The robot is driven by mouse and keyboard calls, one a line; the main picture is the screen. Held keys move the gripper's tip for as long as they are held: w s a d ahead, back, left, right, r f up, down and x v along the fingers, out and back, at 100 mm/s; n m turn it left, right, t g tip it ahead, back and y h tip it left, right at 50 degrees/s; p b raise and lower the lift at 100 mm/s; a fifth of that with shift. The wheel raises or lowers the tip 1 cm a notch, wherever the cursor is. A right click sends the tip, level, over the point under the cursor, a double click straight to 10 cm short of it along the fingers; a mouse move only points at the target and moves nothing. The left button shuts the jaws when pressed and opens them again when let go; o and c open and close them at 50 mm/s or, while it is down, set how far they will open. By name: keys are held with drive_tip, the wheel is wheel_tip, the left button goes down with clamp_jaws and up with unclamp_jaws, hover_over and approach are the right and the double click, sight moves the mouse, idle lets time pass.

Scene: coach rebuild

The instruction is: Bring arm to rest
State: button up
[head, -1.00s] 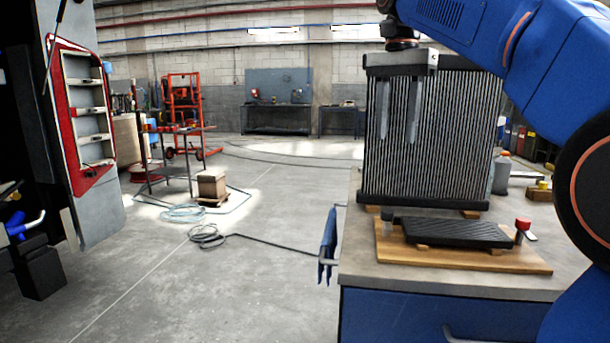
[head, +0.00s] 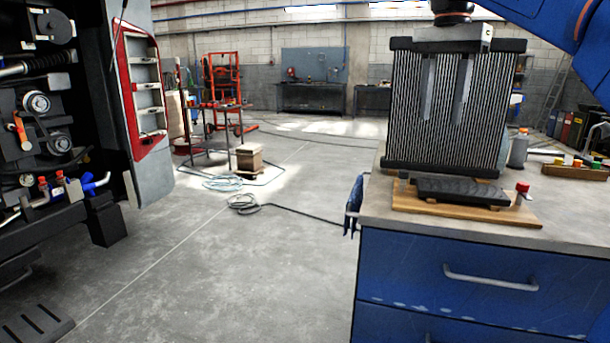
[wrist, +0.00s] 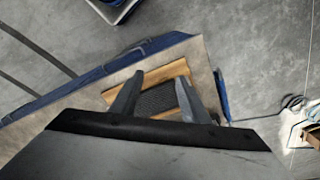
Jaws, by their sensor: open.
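My gripper (head: 443,118) hangs fingers-down in front of the finned radiator (head: 400,130), above the workbench. Its two grey fingers are spread apart with nothing between them. In the wrist view the open gripper (wrist: 159,77) is seen from above, with the dark ribbed block (wrist: 158,97) and its wooden board (wrist: 178,69) below the fingers. In the head view the block (head: 462,192) lies on the board (head: 410,203), in front of the upright radiator. My blue arm comes in from the upper right. The gripper's body hides part of the bench in the wrist view.
The blue drawer bench (head: 450,255) fills the lower right. A red-capped item (head: 522,190) and a grey bottle (head: 518,150) stand on it. The open vehicle side (head: 60,130) is at left.

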drive_tip(key=s+f+n+t, duration=0.1)
drive_tip(key=s+f+n, duration=0.2)
drive_tip(key=s+f, duration=0.4)
drive_tip(key=s+d+f+n+t, duration=0.1)
drive_tip(key=s+f, duration=0.6)
drive_tip(key=f, duration=1.2)
drive_tip(key=s+d+f+n+t, duration=0.1)
drive_tip(key=s+f+n, duration=0.5)
drive_tip(key=f, duration=0.8)
drive_tip(key=shift+s+d+t, duration=0.2)
drive_tip(key=shift+s+t, duration=0.7)
drive_tip(key=shift+s, duration=0.15)
drive_tip(key=shift+c, duration=0.7)
